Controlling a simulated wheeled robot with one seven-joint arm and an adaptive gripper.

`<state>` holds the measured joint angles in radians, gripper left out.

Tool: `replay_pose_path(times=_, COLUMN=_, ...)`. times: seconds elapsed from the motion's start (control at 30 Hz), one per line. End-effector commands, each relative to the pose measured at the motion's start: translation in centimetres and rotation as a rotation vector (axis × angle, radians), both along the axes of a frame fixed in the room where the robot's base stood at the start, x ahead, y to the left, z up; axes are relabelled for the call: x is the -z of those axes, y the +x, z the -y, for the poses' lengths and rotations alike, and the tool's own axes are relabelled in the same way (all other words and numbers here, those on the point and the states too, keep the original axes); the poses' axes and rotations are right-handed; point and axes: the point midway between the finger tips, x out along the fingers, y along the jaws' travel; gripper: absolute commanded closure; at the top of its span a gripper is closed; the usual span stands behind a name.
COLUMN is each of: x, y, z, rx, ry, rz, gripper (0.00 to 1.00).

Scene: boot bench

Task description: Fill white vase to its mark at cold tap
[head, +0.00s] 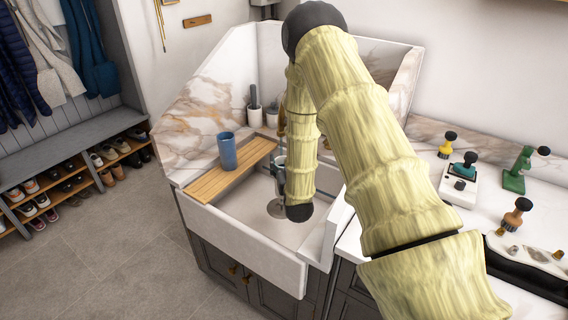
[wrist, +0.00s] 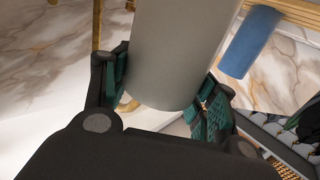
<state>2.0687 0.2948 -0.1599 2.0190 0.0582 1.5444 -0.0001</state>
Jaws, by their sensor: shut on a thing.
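In the head view my arm hides most of the gripper and vase, which are over the white sink (head: 250,248). A brass-coloured piece (head: 282,124) shows beside my arm at the back of the sink, perhaps part of a tap. I cannot see the vase's mark, its water level or any running water clearly.
A blue cup (head: 227,151) stands on a wooden board (head: 205,187) across the sink's left side. Small pots (head: 255,116) stand at the back. Stamp-like tools (head: 460,180) crowd the right counter.

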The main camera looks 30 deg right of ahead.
Motion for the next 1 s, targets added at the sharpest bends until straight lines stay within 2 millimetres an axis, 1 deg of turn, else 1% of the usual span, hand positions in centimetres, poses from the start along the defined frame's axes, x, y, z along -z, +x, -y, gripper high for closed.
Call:
replay_pose_path(times=0.03, x=-0.5, y=0.1, z=0.0, rx=0.0, ry=-0.001, rz=0.003, gripper=1.0)
replay_pose_path(times=0.1, x=-0.9, y=0.1, z=0.0, rx=0.0, ry=-0.001, rz=0.003, gripper=1.0)
replay_pose_path(times=1.0, x=-5.8, y=0.0, z=0.0, rx=0.0, ry=-0.001, rz=0.003, gripper=1.0)
